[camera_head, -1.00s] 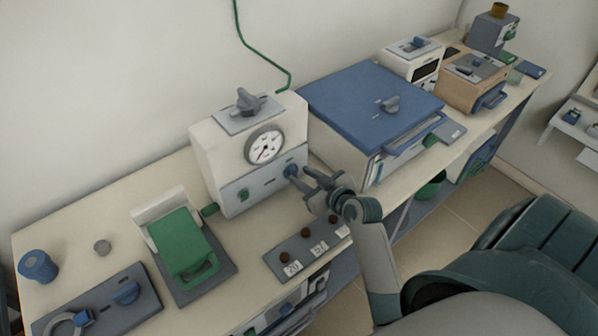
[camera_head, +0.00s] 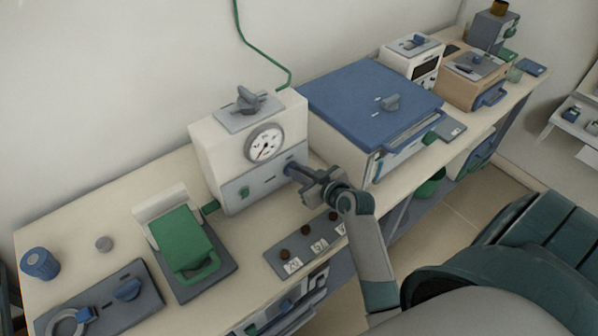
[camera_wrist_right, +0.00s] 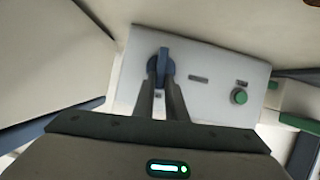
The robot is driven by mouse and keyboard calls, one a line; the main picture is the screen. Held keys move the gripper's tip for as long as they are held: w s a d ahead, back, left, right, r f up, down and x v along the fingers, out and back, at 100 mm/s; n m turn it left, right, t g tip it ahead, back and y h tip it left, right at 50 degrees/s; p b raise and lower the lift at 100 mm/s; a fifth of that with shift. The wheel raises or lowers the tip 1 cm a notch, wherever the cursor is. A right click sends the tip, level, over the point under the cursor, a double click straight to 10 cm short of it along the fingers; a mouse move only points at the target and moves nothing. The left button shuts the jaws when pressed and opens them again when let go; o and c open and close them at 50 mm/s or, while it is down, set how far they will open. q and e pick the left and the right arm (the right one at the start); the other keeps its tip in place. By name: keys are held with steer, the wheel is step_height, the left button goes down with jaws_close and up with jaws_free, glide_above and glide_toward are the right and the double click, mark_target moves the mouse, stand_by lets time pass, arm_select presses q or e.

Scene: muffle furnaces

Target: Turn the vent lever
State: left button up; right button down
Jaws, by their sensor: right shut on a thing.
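The white furnace box (camera_head: 205,150) stands on the bench with a round gauge (camera_head: 265,144) and a grey front panel. A grey lever (camera_head: 247,99) sits on a plate on its top; another grey lever (camera_head: 390,103) is on the blue lid to the right. I cannot tell which is the vent lever. My right gripper (camera_head: 299,171) is at the right end of the front panel. In the right wrist view, its fingers (camera_wrist_right: 161,88) are shut on a blue knob (camera_wrist_right: 163,54) with an upright handle. The fingers partly hide the knob. My left gripper is not in view.
A green-lidded device (camera_head: 183,240) stands at left. A grey strip with brown knobs and labels (camera_head: 290,264) lies at the bench's front edge, below my right gripper. The blue-lidded box (camera_head: 340,95) stands close on the right. Bare bench top (camera_head: 80,225) shows at far left.

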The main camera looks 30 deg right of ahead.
steer(key=shift+d+m+y, duration=0.15)
steer(key=shift+m+y, duration=0.25)
steer(key=c, duration=1.8)
jaws_free()
steer(key=shift+s, duration=0.1)
steer(key=b+v, duration=0.3)
steer(key=v, duration=1.4)
steer(key=shift+r+b, duration=0.15)
steer(key=shift+b, duration=0.2)
steer(key=shift+s, duration=0.1)
